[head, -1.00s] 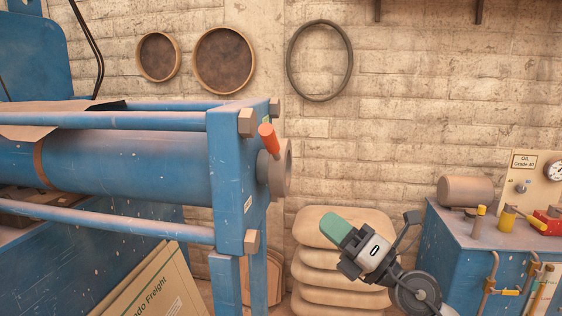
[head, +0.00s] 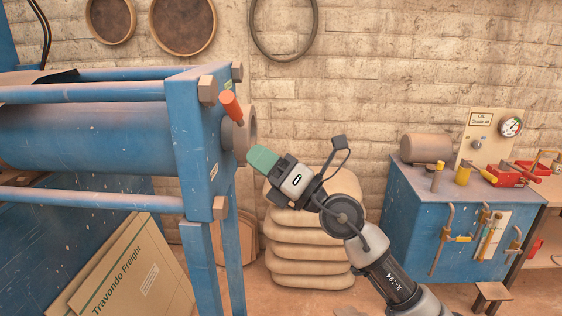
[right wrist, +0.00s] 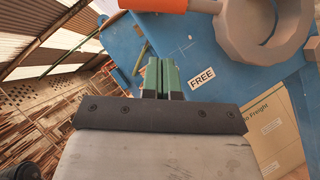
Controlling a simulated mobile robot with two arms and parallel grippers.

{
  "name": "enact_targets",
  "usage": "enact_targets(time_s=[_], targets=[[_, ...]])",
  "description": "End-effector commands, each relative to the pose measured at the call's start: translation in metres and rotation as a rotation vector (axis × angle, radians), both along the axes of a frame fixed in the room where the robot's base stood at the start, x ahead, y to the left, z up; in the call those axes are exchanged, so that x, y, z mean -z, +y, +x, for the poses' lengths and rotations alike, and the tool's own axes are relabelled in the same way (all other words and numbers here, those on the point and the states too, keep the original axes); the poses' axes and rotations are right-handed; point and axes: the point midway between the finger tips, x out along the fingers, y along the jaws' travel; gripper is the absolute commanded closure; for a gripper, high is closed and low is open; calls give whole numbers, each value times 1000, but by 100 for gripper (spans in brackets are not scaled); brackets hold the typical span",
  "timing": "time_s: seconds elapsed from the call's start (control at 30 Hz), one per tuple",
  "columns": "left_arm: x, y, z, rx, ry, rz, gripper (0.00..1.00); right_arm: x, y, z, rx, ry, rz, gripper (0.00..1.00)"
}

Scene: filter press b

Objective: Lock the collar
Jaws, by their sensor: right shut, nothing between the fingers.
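The collar (head: 250,130) is a grey ring on the blue press's end plate, with a red-orange handle (head: 231,106) leaning up and left from it. In the right wrist view the collar (right wrist: 228,38) fills the upper right and its handle (right wrist: 152,5) lies along the top edge. A white label reading FREE (right wrist: 202,78) is on the blue plate below the collar. My right gripper (head: 256,156), with green fingers, is shut and empty, just below and right of the collar in the head view. Its fingertips (right wrist: 161,62) point toward the blue plate, below the handle. My left gripper is not in view.
Stacked pale sacks (head: 310,250) stand behind my right arm. A blue cabinet (head: 408,215) with tools and an oil panel is at the right. Cardboard (head: 130,285) marked Travondo Freight leans below the press (head: 200,140). Brick wall fills the back.

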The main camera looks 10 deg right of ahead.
Motion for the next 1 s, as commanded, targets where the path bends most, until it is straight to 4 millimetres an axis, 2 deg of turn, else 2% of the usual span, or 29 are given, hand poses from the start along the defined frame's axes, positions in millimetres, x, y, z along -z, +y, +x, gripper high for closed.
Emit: enact_targets(time_s=[0.03,0.13,0.4,1.0], targets=[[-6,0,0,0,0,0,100,-9,10,6,-2,0,2,100],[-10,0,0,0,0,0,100,-17,24,15,-2,1,1,100],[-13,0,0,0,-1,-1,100,-40,25,37,1,0,-1,100],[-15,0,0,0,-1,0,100,-46,25,41,1,1,0,100]])
